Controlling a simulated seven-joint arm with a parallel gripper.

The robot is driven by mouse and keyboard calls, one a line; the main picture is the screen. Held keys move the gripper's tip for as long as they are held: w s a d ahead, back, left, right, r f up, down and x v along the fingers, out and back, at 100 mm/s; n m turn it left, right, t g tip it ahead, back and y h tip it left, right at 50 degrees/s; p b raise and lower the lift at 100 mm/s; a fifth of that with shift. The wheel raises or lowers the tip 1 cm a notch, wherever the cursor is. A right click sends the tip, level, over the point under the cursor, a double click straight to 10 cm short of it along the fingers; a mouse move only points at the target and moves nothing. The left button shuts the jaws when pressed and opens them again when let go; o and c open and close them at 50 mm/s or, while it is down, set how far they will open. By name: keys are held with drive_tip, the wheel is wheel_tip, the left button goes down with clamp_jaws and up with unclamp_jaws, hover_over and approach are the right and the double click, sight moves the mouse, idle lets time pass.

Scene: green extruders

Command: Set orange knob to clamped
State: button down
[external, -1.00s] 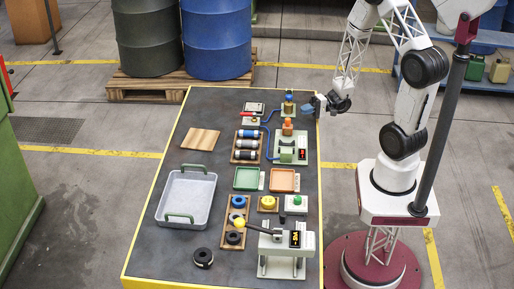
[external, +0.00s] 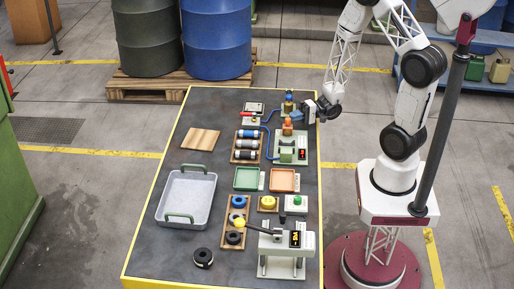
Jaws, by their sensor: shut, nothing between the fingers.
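The orange knob (external: 287,127) stands on the upper part of a pale station (external: 291,142) at the right side of the table. A green block sits lower on the same station, near a small red-lit display. My gripper (external: 299,116) is shut and empty. It is just above and right of the orange knob in the picture, close to it. I cannot tell whether it touches the knob. The knob's exact setting is too small to read.
A blue-topped fixture (external: 288,101) stands just behind the gripper. A blue hose (external: 267,137) runs left of the station. A rack of several cylinders (external: 246,146) lies further left. Green (external: 247,178) and orange (external: 284,180) trays lie in front.

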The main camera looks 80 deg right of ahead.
drive_tip(key=shift+w+a, duration=0.1)
drive_tip(key=shift+a, duration=0.3)
drive_tip(key=shift+a, duration=0.1)
drive_tip(key=shift+a, duration=1.75)
drive_tip(key=shift+d, duration=0.2)
drive_tip(key=shift+s+d, duration=0.25)
drive_tip(key=shift+d, duration=0.6)
drive_tip(key=shift+s+d, duration=0.2)
drive_tip(key=shift+d, duration=0.65)
drive_tip(key=shift+s+d, duration=0.2)
drive_tip(key=shift+d, duration=0.05)
drive_tip(key=shift+v, duration=4.8)
